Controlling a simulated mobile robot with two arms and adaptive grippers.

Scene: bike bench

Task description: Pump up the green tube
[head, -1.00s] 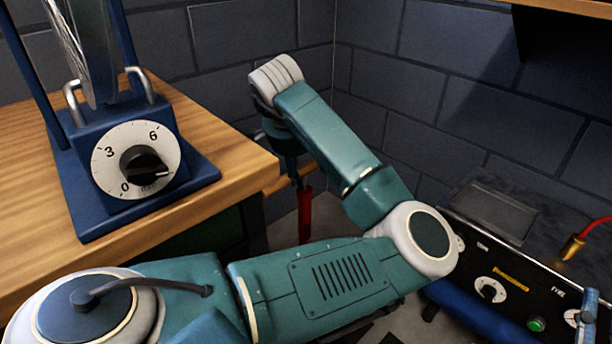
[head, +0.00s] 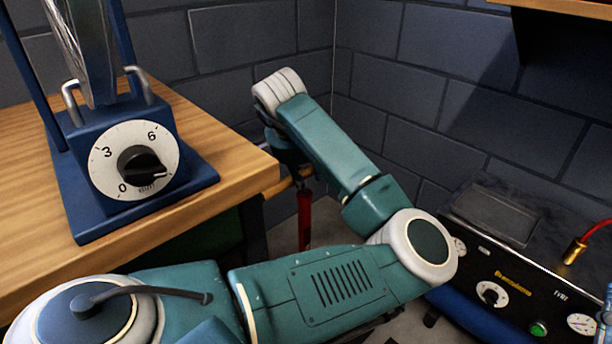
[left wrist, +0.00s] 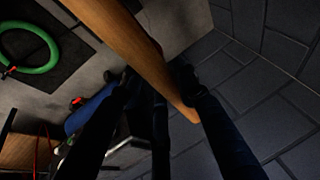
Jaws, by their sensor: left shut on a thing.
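The green tube (left wrist: 36,48) lies as a ring on a dark mat on the floor in the left wrist view. The pump's wooden handle (left wrist: 120,30) crosses that view as a bar. My left gripper (left wrist: 158,78) is shut on the handle, one finger on either side of it. In the head view my left gripper (head: 291,166) is mostly hidden behind my arm. A bit of the handle (head: 280,186) and the red pump barrel (head: 304,220) show below it. The pump's foot and hose connection are hidden.
A wooden bench (head: 215,155) with a blue dial stand (head: 75,215) is on the left, its edge close to the pump. A dark control panel (head: 510,290) with a brass-ended red hose (head: 577,248) is at the right. Block walls close the corner behind.

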